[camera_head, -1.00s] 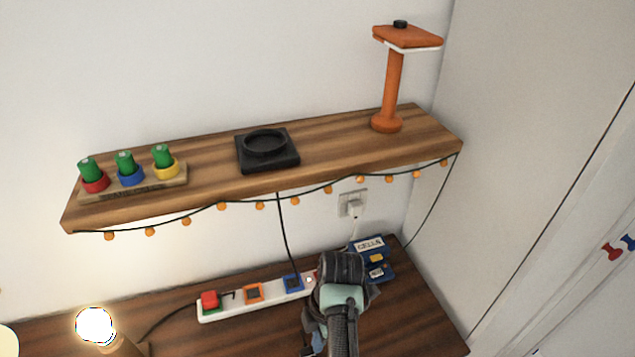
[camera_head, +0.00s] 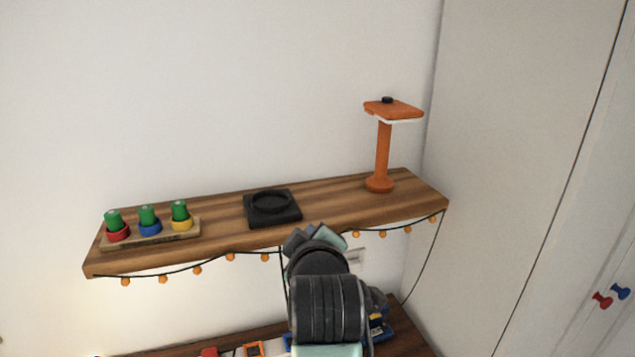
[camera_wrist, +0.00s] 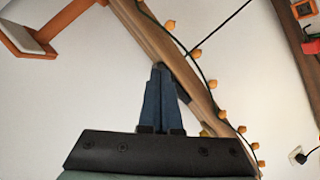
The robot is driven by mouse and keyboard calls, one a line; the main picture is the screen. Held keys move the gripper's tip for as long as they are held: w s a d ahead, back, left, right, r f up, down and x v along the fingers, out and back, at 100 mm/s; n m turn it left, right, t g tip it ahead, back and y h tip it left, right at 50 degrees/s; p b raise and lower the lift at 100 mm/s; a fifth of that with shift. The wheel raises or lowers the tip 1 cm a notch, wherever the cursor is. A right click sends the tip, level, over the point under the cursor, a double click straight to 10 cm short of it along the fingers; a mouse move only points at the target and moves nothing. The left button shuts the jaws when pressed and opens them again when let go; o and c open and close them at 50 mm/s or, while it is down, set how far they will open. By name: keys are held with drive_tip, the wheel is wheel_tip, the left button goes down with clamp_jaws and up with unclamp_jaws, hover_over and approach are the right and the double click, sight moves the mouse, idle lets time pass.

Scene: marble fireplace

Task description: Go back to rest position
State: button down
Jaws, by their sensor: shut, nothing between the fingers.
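My arm rises in front of the wooden shelf in the head view, and its wrist hides part of the shelf's front edge. The fingers themselves are hidden there by my arm. In the wrist view my gripper (camera_wrist: 160,82) shows its two blue fingers close together at the tips, shut and empty. Behind the fingertips lies the edge of the wooden shelf (camera_wrist: 150,35), seen tilted; I cannot tell the gap between them.
The shelf (camera_head: 335,199) holds an orange lamp (camera_head: 383,150), a black square base (camera_head: 272,207) and a rack of green cylinders in coloured rings (camera_head: 150,238). A light string (camera_head: 197,270) hangs below. The wall above is clear.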

drive_tip(key=s+r+m+t, duration=0.3)
drive_tip(key=r+t, duration=0.2)
drive_tip(key=r, duration=0.8)
drive_tip(key=s+d+r+m+t+h, duration=0.1)
drive_tip(key=s+r+m+t, duration=0.7)
drive_tip(key=s+r, duration=1.1)
drive_tip(key=shift+r, duration=0.85)
drive_tip(key=shift+w, duration=0.1)
